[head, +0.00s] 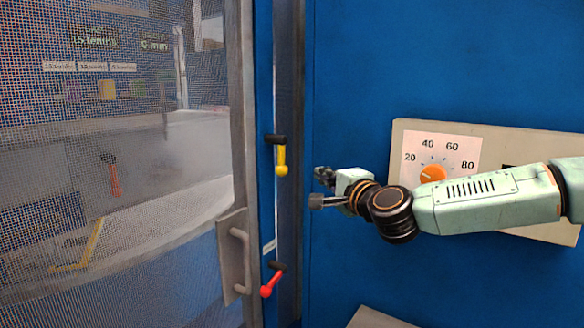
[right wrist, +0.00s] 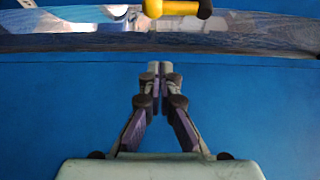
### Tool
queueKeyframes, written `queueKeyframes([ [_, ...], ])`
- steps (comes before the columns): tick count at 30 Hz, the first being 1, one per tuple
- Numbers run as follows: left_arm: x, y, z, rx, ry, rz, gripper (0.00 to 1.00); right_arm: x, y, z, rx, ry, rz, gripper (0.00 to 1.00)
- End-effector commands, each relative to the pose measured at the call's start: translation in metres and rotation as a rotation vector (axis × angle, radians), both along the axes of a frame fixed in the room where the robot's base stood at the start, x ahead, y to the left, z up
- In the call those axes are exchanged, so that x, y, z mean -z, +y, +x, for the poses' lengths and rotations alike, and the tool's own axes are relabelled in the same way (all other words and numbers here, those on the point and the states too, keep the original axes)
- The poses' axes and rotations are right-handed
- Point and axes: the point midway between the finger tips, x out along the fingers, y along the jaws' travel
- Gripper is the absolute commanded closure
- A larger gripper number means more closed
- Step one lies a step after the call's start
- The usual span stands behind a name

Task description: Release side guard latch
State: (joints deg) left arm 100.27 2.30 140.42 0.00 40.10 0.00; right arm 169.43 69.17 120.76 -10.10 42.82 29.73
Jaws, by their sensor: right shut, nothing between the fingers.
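A yellow-handled latch (head: 281,160) with a black pivot sits on the post at the guard's right edge, its handle hanging down. A red-handled latch (head: 271,281) sits lower on the same post, its handle slanting down and left. I cannot tell which one is the side guard latch. My right gripper (head: 318,188) is just right of the yellow latch, apart from it. In the right wrist view its fingertips (right wrist: 160,70) meet with nothing between them, and the yellow handle (right wrist: 178,8) shows at the top edge. My left gripper is not in view.
A mesh guard door (head: 130,200) with a grey handle (head: 240,262) fills the left. Behind the mesh hang an orange-red lever (head: 114,178) and displays. A beige panel with an orange dial (head: 432,175) is behind my right arm. The blue wall (head: 350,60) above is clear.

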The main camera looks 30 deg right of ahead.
Motion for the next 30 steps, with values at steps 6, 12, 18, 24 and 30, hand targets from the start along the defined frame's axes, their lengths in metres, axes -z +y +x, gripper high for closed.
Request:
queueKeyframes([
  [6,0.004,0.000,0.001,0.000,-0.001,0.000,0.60,0.001,-0.005,0.010,0.003,0.005,-0.006,1.00],
  [12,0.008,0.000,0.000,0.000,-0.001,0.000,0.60,0.001,-0.004,0.025,-0.004,0.004,-0.009,1.00],
  [18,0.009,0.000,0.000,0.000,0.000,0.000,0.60,0.000,-0.008,0.044,-0.003,0.004,-0.009,1.00],
  [24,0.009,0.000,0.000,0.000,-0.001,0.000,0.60,0.000,-0.011,0.067,-0.004,0.004,-0.009,1.00],
  [30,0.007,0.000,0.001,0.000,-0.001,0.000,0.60,-0.001,-0.014,0.091,-0.004,0.003,-0.007,1.00],
])
